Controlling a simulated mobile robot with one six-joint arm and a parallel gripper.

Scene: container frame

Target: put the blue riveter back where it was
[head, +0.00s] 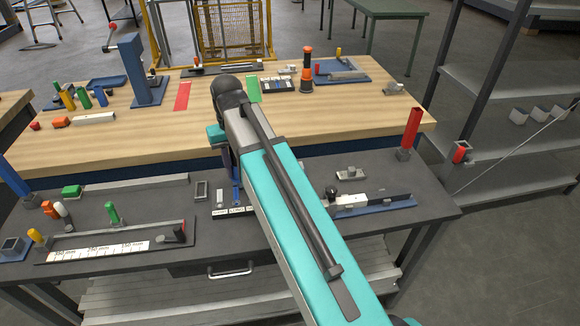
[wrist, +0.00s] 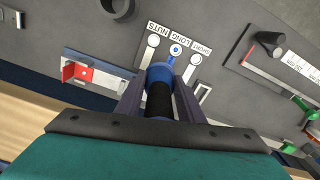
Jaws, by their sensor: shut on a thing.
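The blue riveter (wrist: 160,75) is between the jaws of my gripper (wrist: 160,100) in the wrist view. It has a blue collar and a black body, and a narrow blue part shows beyond the collar. My gripper is shut on it. The narrow part overlaps a labelled board (wrist: 178,50) marked NUTS, LONG and SHORT, near the middle round spot; I cannot tell whether it touches. In the head view my arm hides most of the gripper, and a little blue (head: 237,188) shows beside the arm above the labelled board (head: 232,211).
A measuring rail (head: 110,248) lies left on the dark bench (head: 225,250). A blue tray (head: 375,206) lies to the right. On the wooden table (head: 210,125) behind stand a blue post (head: 135,72) and an orange-and-black tool (head: 307,72). A red upright piece (head: 411,128) stands at the right.

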